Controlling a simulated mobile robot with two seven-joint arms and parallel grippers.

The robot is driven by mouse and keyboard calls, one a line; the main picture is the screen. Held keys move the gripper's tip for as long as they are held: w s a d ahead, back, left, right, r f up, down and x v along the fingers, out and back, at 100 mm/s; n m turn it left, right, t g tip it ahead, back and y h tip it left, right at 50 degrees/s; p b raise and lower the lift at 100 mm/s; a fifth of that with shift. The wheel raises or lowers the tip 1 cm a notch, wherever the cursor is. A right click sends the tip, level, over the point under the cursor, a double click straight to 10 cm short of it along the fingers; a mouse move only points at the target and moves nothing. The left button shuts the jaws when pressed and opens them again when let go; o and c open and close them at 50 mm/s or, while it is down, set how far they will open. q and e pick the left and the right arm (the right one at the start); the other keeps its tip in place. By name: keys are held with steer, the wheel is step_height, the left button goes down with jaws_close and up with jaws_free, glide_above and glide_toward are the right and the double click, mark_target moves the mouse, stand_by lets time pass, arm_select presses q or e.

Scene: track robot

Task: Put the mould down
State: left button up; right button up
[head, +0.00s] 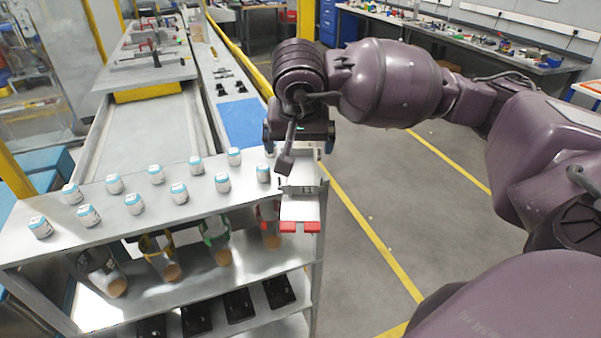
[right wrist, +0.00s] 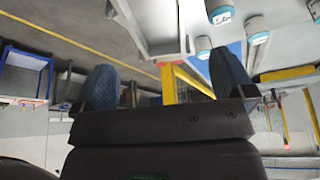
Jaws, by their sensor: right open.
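A pale metal piece (head: 300,208), which looks like the mould, rests at the right end of the metal shelf top (head: 120,236). Red parts show along its front edge. My right gripper (head: 299,146) is just behind and above it in the head view, with its blue fingers spread apart. The right wrist view shows the two blue fingers (right wrist: 165,82) wide apart with nothing held between them. The gripper's dark body hides part of the shelf end behind the metal piece. My left gripper is not in view.
White jars with blue lids (head: 223,183) stand in two rows on the shelf top, the nearest close left of the metal piece. Lower shelves hold cups (head: 217,240) and black trays (head: 238,304). A conveyor bench (head: 150,135) lies behind. Open floor (head: 385,190) is to the right.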

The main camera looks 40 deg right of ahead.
mark_target(301, 170)
steer(key=shift+x, duration=4.2)
steer(key=shift+s+d, duration=0.1)
steer(key=shift+c, duration=0.5)
steer(key=c, duration=1.2)
steer(key=shift+r, duration=0.15)
steer(key=shift+c, duration=0.5)
